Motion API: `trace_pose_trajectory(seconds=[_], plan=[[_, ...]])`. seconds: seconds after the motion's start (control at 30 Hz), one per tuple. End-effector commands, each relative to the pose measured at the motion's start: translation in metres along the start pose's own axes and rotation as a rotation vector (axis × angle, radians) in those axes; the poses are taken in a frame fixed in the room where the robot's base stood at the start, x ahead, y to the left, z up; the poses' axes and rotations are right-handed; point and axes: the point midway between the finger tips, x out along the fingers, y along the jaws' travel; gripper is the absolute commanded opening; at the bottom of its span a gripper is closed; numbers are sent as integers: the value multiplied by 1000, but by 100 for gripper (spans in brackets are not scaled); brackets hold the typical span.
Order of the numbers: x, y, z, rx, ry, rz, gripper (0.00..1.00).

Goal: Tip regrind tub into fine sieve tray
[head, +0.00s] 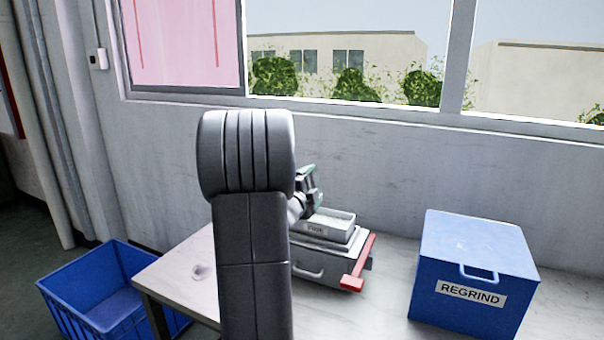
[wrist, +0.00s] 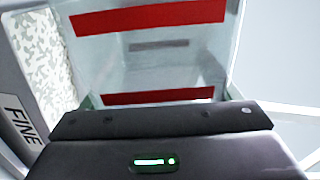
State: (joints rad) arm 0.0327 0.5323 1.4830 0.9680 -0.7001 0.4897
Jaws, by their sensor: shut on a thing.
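A pale, see-through tub with two red bands (wrist: 150,60) fills the middle of the wrist view, right in front of my gripper (wrist: 160,120). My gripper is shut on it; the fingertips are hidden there. In the head view my gripper (head: 308,187) is partly behind my arm, just above the left end of the fine sieve tray (head: 340,234). The tub is hard to make out there and looks tilted. The grey tray, labelled FINE, holds pale speckled granules. Its label also shows in the wrist view (wrist: 18,122), with granules beside it.
The tray rests on a grey sieve unit (head: 318,270) with a red bar (head: 360,262) at its right. A blue REGRIND box (head: 475,270) stands to the right on the table. A blue crate (head: 95,290) is at the left. The tabletop between unit and box is clear.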

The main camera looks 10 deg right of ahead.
Motion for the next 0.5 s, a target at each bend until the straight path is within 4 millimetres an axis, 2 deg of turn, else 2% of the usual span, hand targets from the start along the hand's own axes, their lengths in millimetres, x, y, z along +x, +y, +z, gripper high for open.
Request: trace_pose_trajectory(seconds=[0.1, 0.37, 0.5], plan=[[0, -1, 3, -60, -1, 1, 31], [0, 0, 4, -70, -1, 1, 31], [0, -5, 14, -177, -4, 2, 31]])
